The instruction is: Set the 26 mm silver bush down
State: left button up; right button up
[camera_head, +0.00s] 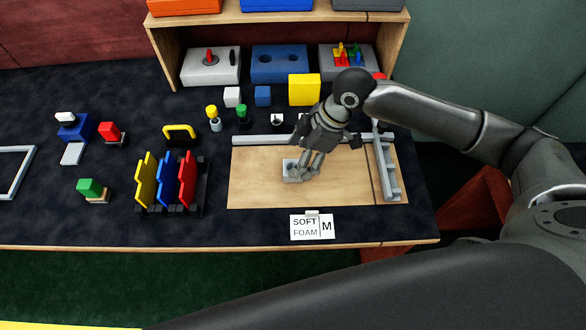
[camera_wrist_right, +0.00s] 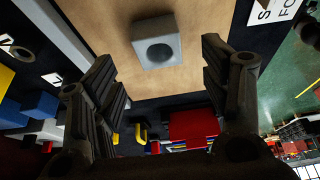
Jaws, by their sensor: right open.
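A light grey square block with a dark round recess in its face (camera_head: 289,172) lies on the wooden board (camera_head: 250,190); it may be the silver bush, and I see no separate bush. It also shows in the right wrist view (camera_wrist_right: 157,40), between and beyond the fingers. My right gripper (camera_head: 302,172) points down at the block's right side in the head view. In the wrist view the gripper (camera_wrist_right: 159,55) is open, with clear gaps between both fingers and the block. Nothing is held. My left gripper is not in view.
Grey rails (camera_head: 260,140) run along the board's back and right sides (camera_head: 384,165). A "SOFT FOAM M" card (camera_head: 311,227) lies at its front edge. A rack of coloured plates (camera_head: 165,185) stands to the left. The board's left and front parts are clear.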

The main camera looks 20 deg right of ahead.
jog(key=x, duration=0.4)
jog(key=shift+f, duration=0.2)
jog(key=shift+r, duration=0.1)
jog(key=c, duration=1.3)
